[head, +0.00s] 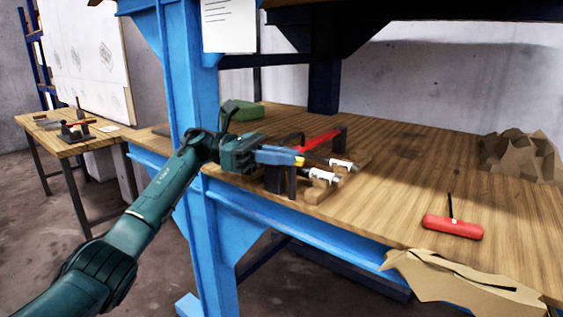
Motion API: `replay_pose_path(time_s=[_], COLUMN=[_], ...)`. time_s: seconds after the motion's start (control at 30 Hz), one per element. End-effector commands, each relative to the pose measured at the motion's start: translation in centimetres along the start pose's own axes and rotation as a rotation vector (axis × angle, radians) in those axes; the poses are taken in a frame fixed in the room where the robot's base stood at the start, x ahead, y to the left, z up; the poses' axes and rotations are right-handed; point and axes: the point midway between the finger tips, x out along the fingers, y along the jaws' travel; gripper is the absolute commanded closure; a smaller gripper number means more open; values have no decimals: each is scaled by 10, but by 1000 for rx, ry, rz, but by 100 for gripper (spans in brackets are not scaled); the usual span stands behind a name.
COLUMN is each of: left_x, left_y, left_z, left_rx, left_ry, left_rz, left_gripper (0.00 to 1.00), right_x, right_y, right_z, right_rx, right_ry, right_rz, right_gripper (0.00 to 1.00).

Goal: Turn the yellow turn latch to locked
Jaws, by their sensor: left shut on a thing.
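The yellow turn latch (299,161) shows as a small yellow patch at the tips of my left gripper, on a device near the front edge of the workbench. My left gripper (292,157) reaches in from the left and is shut on the latch; its blue fingers hide most of it. I cannot tell the latch's angle. The device (293,182) has dark upright blocks, a red bar (322,139) behind the latch and two white-and-metal cylinders (320,175) to the right. My right gripper is not in view.
A red-handled tool (453,226) lies on the wooden bench (400,190). Crumpled brown paper (520,155) is at the back right, torn cardboard (460,280) at the front edge. A blue post (195,90) stands close behind my left arm. The bench middle is clear.

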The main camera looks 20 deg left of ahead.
Motion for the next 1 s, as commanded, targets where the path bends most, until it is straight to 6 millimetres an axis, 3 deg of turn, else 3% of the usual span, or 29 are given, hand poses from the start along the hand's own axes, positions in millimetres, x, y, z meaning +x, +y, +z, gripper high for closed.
replay_pose_path(time_s=[0.67,0.7,0.93,1.0], left_x=[1,1,1,1], left_y=[1,1,1,1], left_z=[-1,-1,-1,-1], left_rx=[0,0,-1,-1], left_ry=[4,4,2,2], left_rz=[-60,-60,-59,-57], left_gripper=[100,84,65,64], right_x=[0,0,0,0], right_y=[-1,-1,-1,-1], right_z=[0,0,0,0], right_rx=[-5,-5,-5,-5], right_ry=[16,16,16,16], right_rz=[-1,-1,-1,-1], right_gripper=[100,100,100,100])
